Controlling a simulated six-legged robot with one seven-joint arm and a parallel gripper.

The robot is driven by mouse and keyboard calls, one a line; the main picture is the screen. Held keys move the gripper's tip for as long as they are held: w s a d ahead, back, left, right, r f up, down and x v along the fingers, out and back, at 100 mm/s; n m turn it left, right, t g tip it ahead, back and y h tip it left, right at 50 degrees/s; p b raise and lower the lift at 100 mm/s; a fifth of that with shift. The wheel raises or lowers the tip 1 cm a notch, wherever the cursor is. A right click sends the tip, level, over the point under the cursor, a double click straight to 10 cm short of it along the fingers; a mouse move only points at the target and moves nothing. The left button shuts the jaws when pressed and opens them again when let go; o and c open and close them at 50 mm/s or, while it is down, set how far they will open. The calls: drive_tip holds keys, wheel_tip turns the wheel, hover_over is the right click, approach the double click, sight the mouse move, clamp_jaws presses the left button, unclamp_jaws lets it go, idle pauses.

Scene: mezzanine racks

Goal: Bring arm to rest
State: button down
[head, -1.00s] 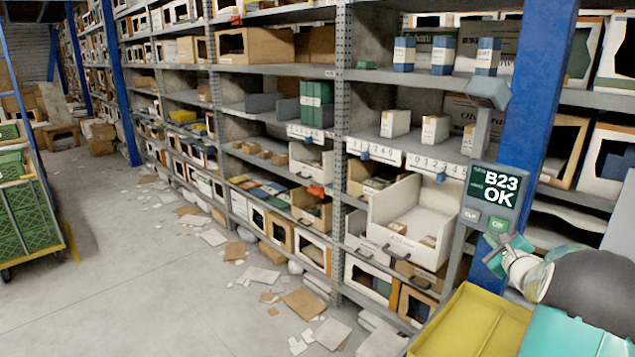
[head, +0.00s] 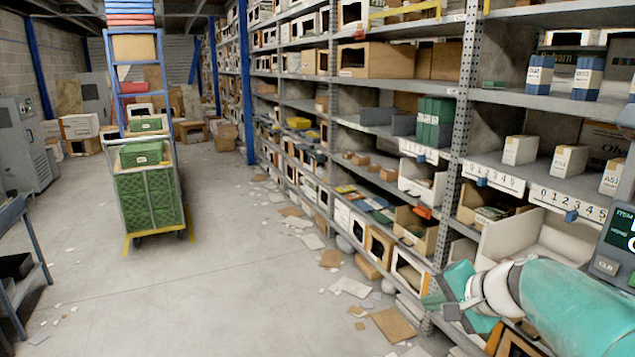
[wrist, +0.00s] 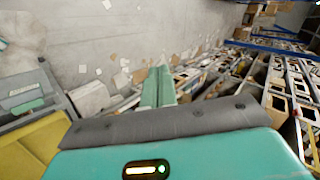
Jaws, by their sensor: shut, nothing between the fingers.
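My gripper (head: 460,290) is at the lower right of the head view, at the end of my teal and white arm, in front of the lower shelves. Its teal fingers also show in the wrist view (wrist: 158,88), close together with nothing between them. The fingers point out over the littered floor beside the rack. The open white drawer (head: 540,240) is just behind my arm and partly hidden by it. I cannot tell how far my gripper is from the shelf edges.
A long shelf rack (head: 466,110) fills the right side. Papers and cardboard (head: 392,325) litter the floor along the rack. The middle aisle is clear.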

drive_tip(key=s+a+f+n+g+h, duration=0.1)
drive_tip(key=s+a+n+h, duration=0.1)
drive_tip(key=s+n, duration=0.3)
drive_tip(key=s+a+f+n+g+h, duration=0.1)
drive_tip(key=s+a+n, duration=0.4)
drive_tip(key=s, duration=0.8)
drive_tip(key=shift+s+a+f+g+h, duration=0.25)
drive_tip(key=shift+f+h, duration=0.25)
drive_tip(key=shift+h, duration=0.5)
drive_tip(key=shift+d, duration=0.2)
